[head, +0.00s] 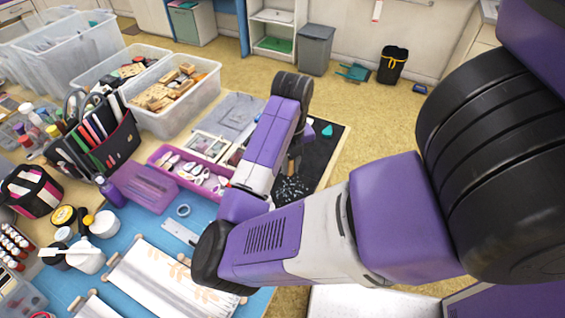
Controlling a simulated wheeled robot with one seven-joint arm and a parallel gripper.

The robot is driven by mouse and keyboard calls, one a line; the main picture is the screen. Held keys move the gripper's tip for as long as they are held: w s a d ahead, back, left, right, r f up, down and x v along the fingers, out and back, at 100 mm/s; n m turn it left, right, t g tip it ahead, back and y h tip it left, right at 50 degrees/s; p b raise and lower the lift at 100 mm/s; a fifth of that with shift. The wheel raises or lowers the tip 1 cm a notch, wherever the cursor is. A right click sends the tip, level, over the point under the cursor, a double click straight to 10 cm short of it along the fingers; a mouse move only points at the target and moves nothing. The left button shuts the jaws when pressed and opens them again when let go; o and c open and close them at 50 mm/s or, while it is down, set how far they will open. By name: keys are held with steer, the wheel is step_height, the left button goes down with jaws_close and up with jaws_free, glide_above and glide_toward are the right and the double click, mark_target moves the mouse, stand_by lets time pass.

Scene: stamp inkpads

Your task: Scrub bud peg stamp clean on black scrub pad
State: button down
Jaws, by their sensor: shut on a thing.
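The black scrub pad (321,160) lies at the right end of the work table, partly covered by my arm. Pale specks are scattered on its near part. My gripper (293,162) hangs down over the pad, mostly hidden behind my forearm. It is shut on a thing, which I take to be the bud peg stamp. The stamp cannot be made out clearly, and whether it touches the pad cannot be told.
A small teal item (327,130) lies on the pad's far part. A purple tray (162,153) of stamps and a clear bin (203,99) of wooden pieces stand left of my forearm. A blue mat (150,222) with a paper roll lies nearer. Floor is open beyond the table.

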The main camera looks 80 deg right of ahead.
mark_target(290, 175)
steer(key=shift+f+b, duration=1.7)
steer(key=shift+f, duration=0.75)
steer(key=shift+r, duration=0.15)
